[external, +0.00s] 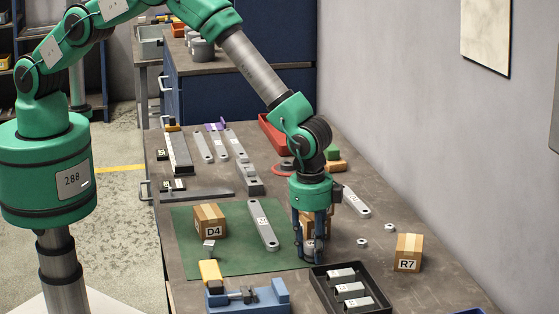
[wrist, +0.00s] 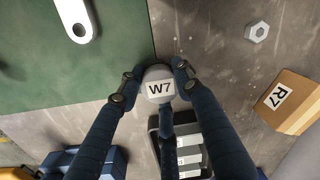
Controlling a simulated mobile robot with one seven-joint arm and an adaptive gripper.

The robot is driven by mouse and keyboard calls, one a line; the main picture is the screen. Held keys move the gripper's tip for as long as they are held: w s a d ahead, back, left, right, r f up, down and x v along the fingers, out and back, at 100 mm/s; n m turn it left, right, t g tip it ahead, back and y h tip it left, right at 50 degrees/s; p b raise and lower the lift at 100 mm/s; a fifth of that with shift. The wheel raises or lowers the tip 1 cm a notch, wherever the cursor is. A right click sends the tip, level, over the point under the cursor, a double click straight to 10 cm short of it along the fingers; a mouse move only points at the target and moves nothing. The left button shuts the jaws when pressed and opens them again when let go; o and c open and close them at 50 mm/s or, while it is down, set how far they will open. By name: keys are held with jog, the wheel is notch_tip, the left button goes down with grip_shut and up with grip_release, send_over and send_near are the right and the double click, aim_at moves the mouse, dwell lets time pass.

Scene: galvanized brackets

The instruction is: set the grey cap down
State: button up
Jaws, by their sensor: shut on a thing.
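The grey cap (wrist: 159,74) is a rounded light-grey piece with a W7 label facing the wrist camera. In the external view the gripper (external: 310,251) points straight down near the right edge of the green mat (external: 190,262), with the cap (external: 309,246) low between the dark fingers. The cap is partly hidden there, and I cannot tell whether it touches the surface below.
A black tray (external: 322,291) with grey parts lies just in front of my gripper. Box R7 (external: 408,252) and loose nuts (external: 362,242) are to the right. A flat grey bar (external: 263,226) and box D4 (external: 210,219) lie left on the mat. A blue vise (external: 248,299) stands front left.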

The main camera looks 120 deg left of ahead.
aim_at(310, 245)
jog(key=shift+f, duration=0.2)
jog(key=o, duration=1.2)
jog(key=shift+r, duration=0.15)
jog(key=shift+r, duration=0.4)
notch_tip(310, 245, up, 12)
jog(key=d, duration=0.1)
jog(key=shift+s+f, duration=0.1)
